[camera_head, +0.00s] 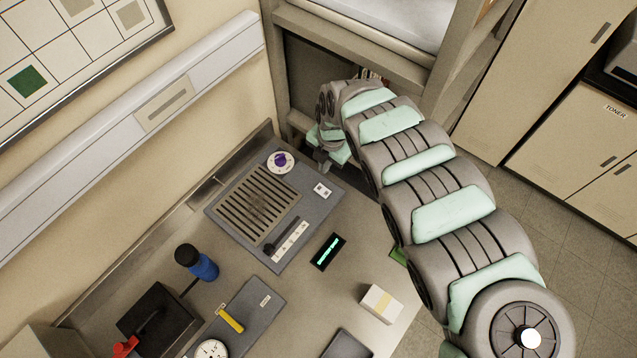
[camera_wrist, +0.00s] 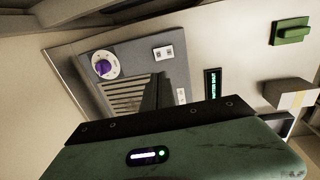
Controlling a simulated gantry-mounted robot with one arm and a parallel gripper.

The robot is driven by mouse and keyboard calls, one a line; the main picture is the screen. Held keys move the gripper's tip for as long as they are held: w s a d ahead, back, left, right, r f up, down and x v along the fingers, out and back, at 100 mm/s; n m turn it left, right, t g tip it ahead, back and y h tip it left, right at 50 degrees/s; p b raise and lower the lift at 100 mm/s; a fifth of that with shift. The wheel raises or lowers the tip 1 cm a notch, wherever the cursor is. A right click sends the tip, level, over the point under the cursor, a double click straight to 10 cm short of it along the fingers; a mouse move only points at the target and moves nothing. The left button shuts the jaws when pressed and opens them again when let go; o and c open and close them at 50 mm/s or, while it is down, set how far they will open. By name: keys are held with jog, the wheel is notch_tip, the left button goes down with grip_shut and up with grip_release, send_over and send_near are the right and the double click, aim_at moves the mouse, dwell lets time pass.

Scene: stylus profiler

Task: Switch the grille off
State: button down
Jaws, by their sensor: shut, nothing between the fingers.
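The grille (camera_head: 257,204) is a set of brown slats in a grey panel (camera_head: 222,222) on the bench. At the panel's far corner is a purple knob (camera_head: 280,159) on a round white dial; it also shows in the wrist view (camera_wrist: 103,68). A small white plate with dark marks (camera_head: 323,190) lies to its right. A black lever (camera_head: 284,236) crosses a white scale strip beside the grille. My gripper (camera_head: 325,160) is shut and empty, right of the knob and apart from it. In the wrist view its dark fingers (camera_wrist: 158,85) hide part of the grille.
A black display with green text (camera_head: 328,251) and a white box (camera_head: 381,303) stand to the right. A blue bottle (camera_head: 197,263) and a second grey panel with a yellow handle (camera_head: 230,318) are nearer. A wall is on the left; a shelf frame stands behind.

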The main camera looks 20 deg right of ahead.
aim_at(319, 189)
jog(key=f, duration=0.4)
jog(key=w+f, duration=0.1)
jog(key=f, duration=0.3)
jog(key=a+f, duration=0.1)
jog(key=f, duration=0.3)
jog(key=shift+w+f, duration=0.3)
jog(key=shift+f, duration=0.65)
jog(key=shift+d, duration=0.1)
